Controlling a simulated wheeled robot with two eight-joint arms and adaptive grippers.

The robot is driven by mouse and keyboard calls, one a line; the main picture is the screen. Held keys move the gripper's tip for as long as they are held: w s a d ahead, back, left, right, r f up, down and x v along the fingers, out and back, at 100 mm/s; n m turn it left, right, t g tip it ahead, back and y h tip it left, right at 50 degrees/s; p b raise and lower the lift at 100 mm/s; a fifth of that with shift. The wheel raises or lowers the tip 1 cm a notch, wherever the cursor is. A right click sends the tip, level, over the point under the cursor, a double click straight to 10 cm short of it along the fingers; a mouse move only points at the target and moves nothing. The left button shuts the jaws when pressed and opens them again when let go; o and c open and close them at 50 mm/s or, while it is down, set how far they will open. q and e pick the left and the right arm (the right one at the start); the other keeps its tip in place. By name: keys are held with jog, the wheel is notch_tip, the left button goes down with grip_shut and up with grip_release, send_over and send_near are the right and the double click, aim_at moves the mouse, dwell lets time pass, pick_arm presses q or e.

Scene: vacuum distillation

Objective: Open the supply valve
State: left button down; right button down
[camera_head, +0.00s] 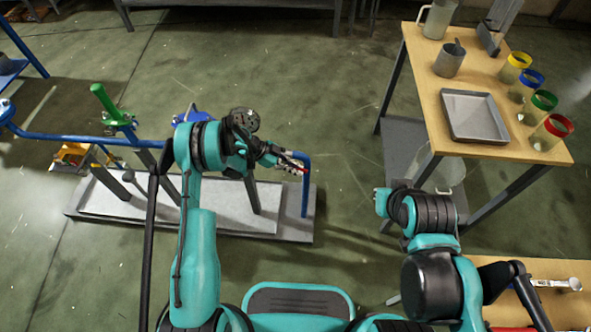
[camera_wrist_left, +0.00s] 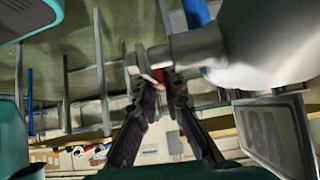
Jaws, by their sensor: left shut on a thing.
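My left gripper (camera_head: 290,163) is at the right end of the blue pipe (camera_head: 305,190). Its fingers also show in the left wrist view (camera_wrist_left: 163,84), closed around a small red part, the red valve handle (camera_wrist_left: 160,76), beside a grey metal fitting (camera_wrist_left: 190,50). In the head view only a bit of the red handle (camera_head: 302,169) shows past the fingers, and the arm hides much of the pipe. Further left, the pipe carries a green lever (camera_head: 105,101), a blue handle (camera_head: 191,116) and a yellow valve (camera_head: 74,155). My right gripper is not seen.
The pipe stands on posts over a grey base tray (camera_head: 190,228). A wooden table (camera_head: 425,95) at right holds a metal tray (camera_head: 474,115), jars with coloured lids and a metal cup (camera_head: 450,61). Another wooden surface is at lower right.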

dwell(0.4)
pick_arm(q)
jog(key=c, duration=1.6)
grip_release()
jog(key=shift+a+r, duration=0.1)
jog(key=v, duration=1.1)
jog(key=shift+a+r, duration=0.2)
jog(key=shift+a, duration=0.15)
